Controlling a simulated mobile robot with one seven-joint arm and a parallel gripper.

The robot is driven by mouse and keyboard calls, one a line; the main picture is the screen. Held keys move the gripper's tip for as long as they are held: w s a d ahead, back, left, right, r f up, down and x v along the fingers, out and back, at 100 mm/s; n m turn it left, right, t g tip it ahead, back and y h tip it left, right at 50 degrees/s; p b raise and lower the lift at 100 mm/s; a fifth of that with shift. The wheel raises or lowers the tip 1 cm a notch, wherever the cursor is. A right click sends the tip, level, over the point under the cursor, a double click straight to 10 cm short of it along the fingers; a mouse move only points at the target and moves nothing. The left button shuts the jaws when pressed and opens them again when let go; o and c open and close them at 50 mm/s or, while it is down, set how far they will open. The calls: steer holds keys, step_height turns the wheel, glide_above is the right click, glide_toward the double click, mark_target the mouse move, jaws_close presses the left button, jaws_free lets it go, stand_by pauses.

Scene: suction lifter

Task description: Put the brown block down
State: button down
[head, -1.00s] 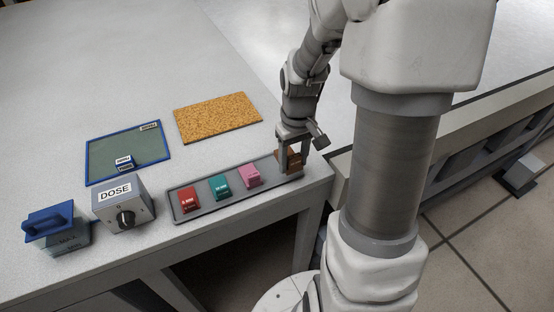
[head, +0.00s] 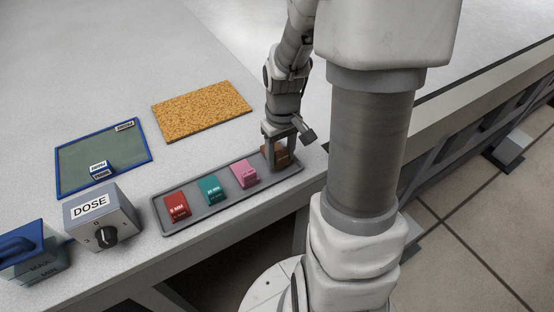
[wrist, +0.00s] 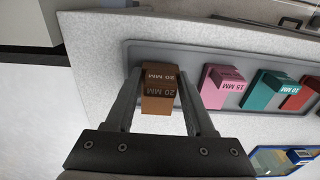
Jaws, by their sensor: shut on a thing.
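The brown block (head: 282,153), marked 20 MM, is between the two fingers of my gripper (head: 279,162), at the right end of the grey tray (head: 222,204). In the wrist view the block (wrist: 158,90) sits between my fingers (wrist: 160,105), which are shut on it. The block overlaps the tray's end there, beside the pink block (wrist: 222,80). Whether its underside touches the tray floor is hidden. In the head view the fingers partly cover the block.
The tray also holds a red block (head: 177,206), a teal block (head: 209,190) and the pink block (head: 244,174). A DOSE box (head: 103,218), a blue-handled box (head: 35,252), a blue-framed green panel (head: 100,158) and a cork mat (head: 202,110) stand nearby. The table behind is clear.

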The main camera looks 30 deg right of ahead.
mark_target(281, 151)
steer(key=shift+w+f, duration=0.1)
steer(key=shift+f, duration=0.6)
steer(key=shift+f+b, duration=0.25)
steer(key=shift+b, duration=0.1)
steer(key=c, duration=0.5)
jaws_free()
steer(key=shift+r, duration=0.1)
steer(key=r, duration=0.4)
steer(key=r+p, duration=0.1)
steer(key=r, duration=0.3)
steer(key=r+p, duration=0.1)
steer(key=r, duration=0.3)
steer(key=shift+s+r, duration=0.15)
steer(key=shift+s, duration=0.15)
